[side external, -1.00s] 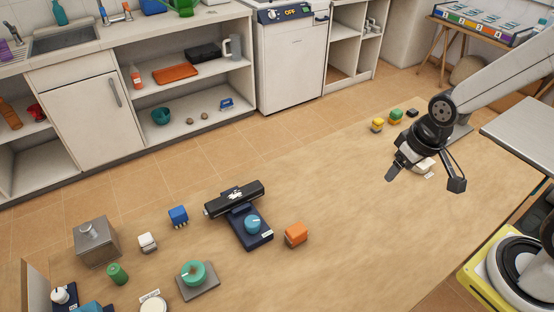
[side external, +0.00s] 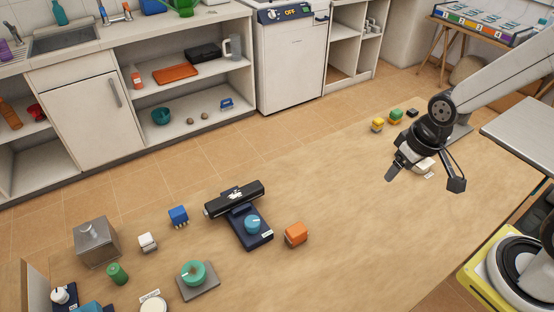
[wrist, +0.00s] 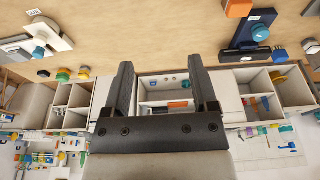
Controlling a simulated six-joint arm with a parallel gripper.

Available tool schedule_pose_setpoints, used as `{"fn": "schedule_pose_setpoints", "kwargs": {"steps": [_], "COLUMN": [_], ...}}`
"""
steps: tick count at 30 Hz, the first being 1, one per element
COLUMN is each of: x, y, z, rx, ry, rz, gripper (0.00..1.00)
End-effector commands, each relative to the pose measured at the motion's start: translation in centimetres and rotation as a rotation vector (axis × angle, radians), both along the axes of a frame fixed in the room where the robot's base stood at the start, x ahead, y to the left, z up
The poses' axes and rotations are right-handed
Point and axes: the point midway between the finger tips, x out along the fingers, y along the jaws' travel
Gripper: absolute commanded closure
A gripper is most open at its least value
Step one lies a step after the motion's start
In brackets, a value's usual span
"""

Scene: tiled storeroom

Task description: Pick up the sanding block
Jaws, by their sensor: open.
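No block is clearly marked as the sanding block; an orange block (side external: 296,234) with a paler underside sits on the wooden table, right of the dark device with a blue knob (side external: 252,224). An orange block also shows at the top edge of the wrist view (wrist: 238,8). A small white block (side external: 147,242) and a blue block (side external: 178,216) lie further left. My gripper (side external: 424,179) is open and empty above the table's right part, well away from the orange block. Its two spread fingers also show in the wrist view (wrist: 161,64).
A grey metal box (side external: 97,243), a green cylinder (side external: 117,273) and a teal ring-shaped piece on a grey plate (side external: 195,274) stand at the left. Small yellow (side external: 377,125) and green (side external: 396,116) blocks lie near the far edge. The table's middle is clear.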

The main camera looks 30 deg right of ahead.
Motion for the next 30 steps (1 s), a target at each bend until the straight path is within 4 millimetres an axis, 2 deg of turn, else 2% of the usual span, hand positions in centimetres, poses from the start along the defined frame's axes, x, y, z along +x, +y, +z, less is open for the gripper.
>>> {"fn": "schedule_pose_setpoints", "kwargs": {"steps": [2, 3, 4, 14, 19, 23, 30], "x": [0.0, 0.0, 0.0, 0.1, 0.6, 1.6, 4.2], "y": [0.0, 0.0, 0.0, 0.1, 0.5, 1.4, 4.2], "z": [0.0, 0.0, 0.0, 0.0, -0.4, -1.2, -3.6], "rx": [0.0, 0.0, 0.0, 0.003, 0.031, 0.081, 0.212], "ry": [0.0, 0.0, 0.0, 0.001, 0.017, 0.045, 0.136], "rz": [0.0, 0.0, 0.0, -0.005, -0.062, -0.165, -0.475], "gripper": [0.22, 0.09, 0.06, 0.06, 0.06, 0.06, 0.06]}}
